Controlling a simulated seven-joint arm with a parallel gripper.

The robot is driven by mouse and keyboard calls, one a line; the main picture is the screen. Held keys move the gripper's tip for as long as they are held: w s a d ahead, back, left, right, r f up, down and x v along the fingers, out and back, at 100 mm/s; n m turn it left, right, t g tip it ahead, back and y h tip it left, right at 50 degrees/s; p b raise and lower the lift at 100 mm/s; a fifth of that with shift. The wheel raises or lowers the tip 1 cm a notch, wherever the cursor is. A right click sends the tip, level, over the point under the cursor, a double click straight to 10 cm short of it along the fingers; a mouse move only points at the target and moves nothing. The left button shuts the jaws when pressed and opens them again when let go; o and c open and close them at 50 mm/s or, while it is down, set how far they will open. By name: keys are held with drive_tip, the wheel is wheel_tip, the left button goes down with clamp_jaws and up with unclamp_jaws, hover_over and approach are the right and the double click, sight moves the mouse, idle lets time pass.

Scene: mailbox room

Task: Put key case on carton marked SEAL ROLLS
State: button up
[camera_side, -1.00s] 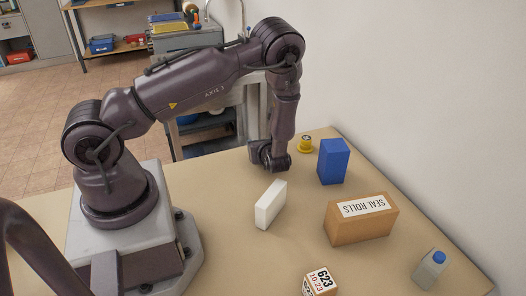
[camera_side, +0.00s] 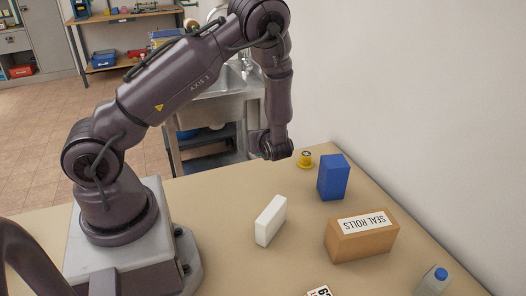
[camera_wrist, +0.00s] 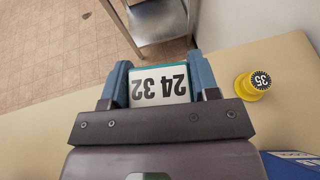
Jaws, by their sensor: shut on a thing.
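The carton marked SEAL ROLLS (camera_side: 360,242) is a brown box with a white label on top, at the right of the table in the side view. My gripper (camera_side: 276,148) is raised near the table's far edge, behind and left of the carton. In the wrist view my gripper (camera_wrist: 159,68) is shut on a teal-edged flat case (camera_wrist: 158,68) with a white face reading 24 32, apparently the key case. It sits between the two blue fingers. The side view hides the held case behind my gripper.
A blue box (camera_side: 333,178) and a yellow round thing (camera_side: 305,160) stand near the carton's far side. A white box (camera_side: 270,221) stands left of the carton. A blue-capped bottle (camera_side: 433,281) and a partly cut-off number block (camera_side: 319,291) are in front. A wall borders the right.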

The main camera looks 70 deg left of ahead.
drive_tip(key=shift+r, duration=0.75)
drive_tip(key=shift+w+d+r, duration=0.1)
drive_tip(key=shift+w+d, duration=0.05)
drive_tip(key=w+d+r+m+t+h, duration=0.2)
drive_tip(key=w+d+m+t+h, duration=0.15)
drive_tip(key=d, duration=0.75)
drive_tip(key=w+d+r+m+t+h, duration=0.2)
drive_tip(key=w+d+r+m+t, duration=0.15)
drive_tip(key=d, duration=0.65)
drive_tip(key=w+d+r+m+t+h, duration=0.1)
drive_tip(key=w+d+m+t+h, duration=0.25)
drive_tip(key=d, duration=0.75)
drive_tip(key=m, duration=0.1)
hover_over(367, 220)
drive_tip(key=shift+y, duration=0.4)
wheel_tip(367, 220, down, 4)
drive_tip(key=shift+f, duration=1.9)
drive_tip(key=shift+f, duration=0.1)
drive_tip(key=o, duration=1)
